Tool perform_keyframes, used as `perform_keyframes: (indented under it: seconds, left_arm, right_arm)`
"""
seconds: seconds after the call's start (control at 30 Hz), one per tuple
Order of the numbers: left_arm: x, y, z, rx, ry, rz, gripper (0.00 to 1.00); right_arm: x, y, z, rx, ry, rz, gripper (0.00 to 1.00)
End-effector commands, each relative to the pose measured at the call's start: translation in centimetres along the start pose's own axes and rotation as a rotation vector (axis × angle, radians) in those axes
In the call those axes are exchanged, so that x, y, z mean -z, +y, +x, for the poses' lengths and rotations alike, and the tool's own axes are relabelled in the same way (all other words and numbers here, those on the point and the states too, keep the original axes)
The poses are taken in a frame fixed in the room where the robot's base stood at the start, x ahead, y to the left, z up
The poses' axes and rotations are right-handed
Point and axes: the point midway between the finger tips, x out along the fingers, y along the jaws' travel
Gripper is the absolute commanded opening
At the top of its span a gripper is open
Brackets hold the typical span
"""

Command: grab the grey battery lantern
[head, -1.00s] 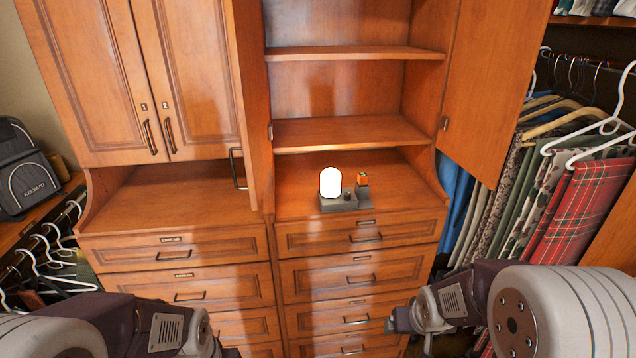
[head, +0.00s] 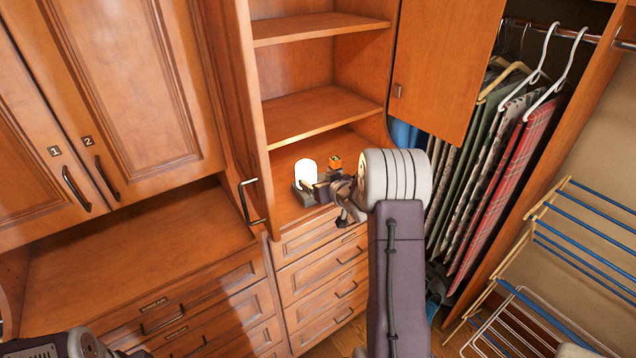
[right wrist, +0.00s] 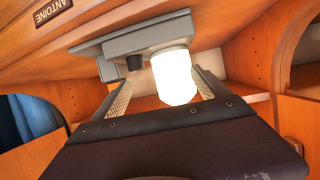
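The grey battery lantern (head: 306,174) stands upright on the open cabinet counter, with a glowing white globe on a grey base. My right gripper (head: 338,194) is just right of it in the head view, partly overlapping its base. In the right wrist view the lantern (right wrist: 175,78) appears upside down, its globe between the two spread fingers of my right gripper (right wrist: 160,88). Gaps show beside the globe, so the gripper looks open and holds nothing. A dark knob sits on the base. My left arm shows only at the lower left edge; its fingers are out of view.
A small orange-and-dark object (head: 335,162) stands close behind my right gripper. Shelves (head: 322,115) are above the counter, and an open cabinet door (head: 445,70) is at right. The left counter (head: 140,250) is clear.

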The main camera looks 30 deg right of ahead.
Motion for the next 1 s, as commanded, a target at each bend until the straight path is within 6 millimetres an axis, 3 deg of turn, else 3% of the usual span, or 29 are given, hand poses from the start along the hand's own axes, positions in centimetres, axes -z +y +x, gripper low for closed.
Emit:
perform_keyframes:
  seconds: [0.17, 0.47, 0.7, 0.77, 1.0]
  left_arm:
    - [0.1, 0.0, -0.3, 0.000, 0.000, -0.001, 0.84]
    - [0.3, 0.0, -2.2, 0.000, 0.000, -0.001, 0.84]
    - [0.2, 0.0, -2.1, 0.000, 0.000, -0.001, 0.84]
    - [0.2, 0.0, -2.1, 0.000, 0.000, -0.001, 0.84]
    - [0.2, 0.0, -2.1, 0.000, 0.000, -0.001, 0.84]
  right_arm:
    - [-0.1, -0.1, 0.7, 0.001, -0.002, 0.000, 0.84]
    - [-0.3, -0.3, 5.3, 0.001, -0.003, -0.001, 0.84]
    - [-0.4, -0.2, 5.7, 0.000, -0.002, -0.001, 0.84]
    - [-0.4, -0.2, 5.7, 0.000, -0.002, -0.001, 0.73]
    - [-0.4, -0.2, 5.7, 0.000, -0.002, 0.000, 0.07]
